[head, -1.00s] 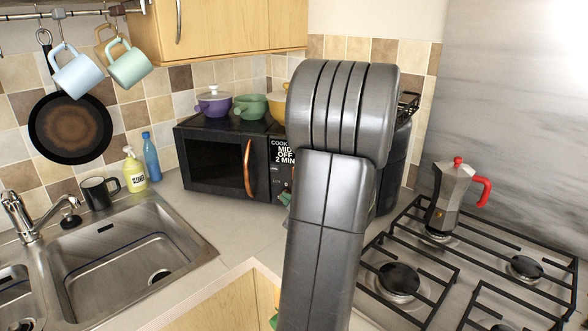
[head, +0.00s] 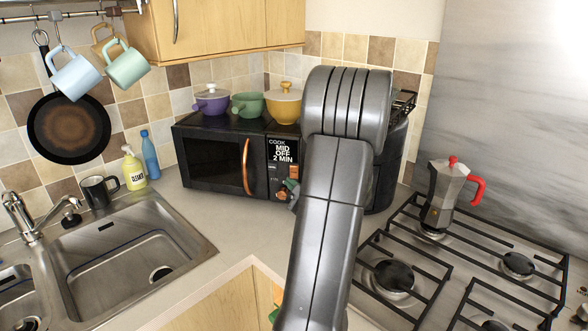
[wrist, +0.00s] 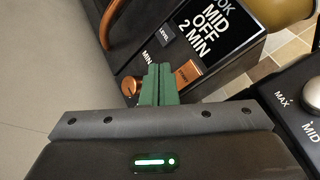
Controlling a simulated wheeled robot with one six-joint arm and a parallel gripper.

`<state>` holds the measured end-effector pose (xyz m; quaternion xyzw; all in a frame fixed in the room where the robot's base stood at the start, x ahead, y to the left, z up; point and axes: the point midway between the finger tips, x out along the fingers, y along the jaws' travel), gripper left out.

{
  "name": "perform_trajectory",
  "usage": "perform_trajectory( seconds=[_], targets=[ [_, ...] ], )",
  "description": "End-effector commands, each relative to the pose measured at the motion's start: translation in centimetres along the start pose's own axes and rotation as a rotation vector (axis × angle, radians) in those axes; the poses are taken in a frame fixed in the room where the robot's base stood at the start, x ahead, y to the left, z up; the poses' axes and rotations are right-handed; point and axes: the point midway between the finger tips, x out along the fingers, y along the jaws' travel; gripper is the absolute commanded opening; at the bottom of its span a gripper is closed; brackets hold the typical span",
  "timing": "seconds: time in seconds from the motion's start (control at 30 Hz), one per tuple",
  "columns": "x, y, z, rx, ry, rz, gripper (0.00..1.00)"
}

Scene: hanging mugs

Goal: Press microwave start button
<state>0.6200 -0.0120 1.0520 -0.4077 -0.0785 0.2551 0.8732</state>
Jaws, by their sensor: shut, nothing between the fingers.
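The black microwave (head: 212,158) stands on the counter at the back, its door with a copper handle shut. Its control panel reads "COOK MID OFF 2 MIN". In the wrist view the orange start button (wrist: 187,74) shows, with a dark level button (wrist: 166,36) and an orange knob (wrist: 130,86) nearby. My gripper (wrist: 159,68) has green fingers, shut together and empty. In the wrist view its tips appear just left of the start button, over the panel's lower part. I cannot tell whether they touch it. In the head view the gripper (head: 291,186) is partly hidden by my arm.
Purple, green and yellow pots (head: 284,103) stand on top of the microwave. A dark appliance (wrist: 300,105) with "MAX" and "MID" marks is close on the right. A stove with a moka pot (head: 444,195) is at right, a sink (head: 130,255) at left.

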Motion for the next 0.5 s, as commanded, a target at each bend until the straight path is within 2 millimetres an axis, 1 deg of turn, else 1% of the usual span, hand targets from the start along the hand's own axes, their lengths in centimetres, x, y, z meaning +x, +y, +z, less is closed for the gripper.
perform_trajectory(
  seconds=[0.1,0.2,0.5],
  targets=[
    [0.9,-0.6,-0.8,-0.001,0.0,0.0,0.0],
    [1.4,-1.0,-1.1,-0.001,0.0,-0.001,0.0],
    [1.8,-1.3,-1.3,0.0,0.0,0.0,0.0]
  ],
)
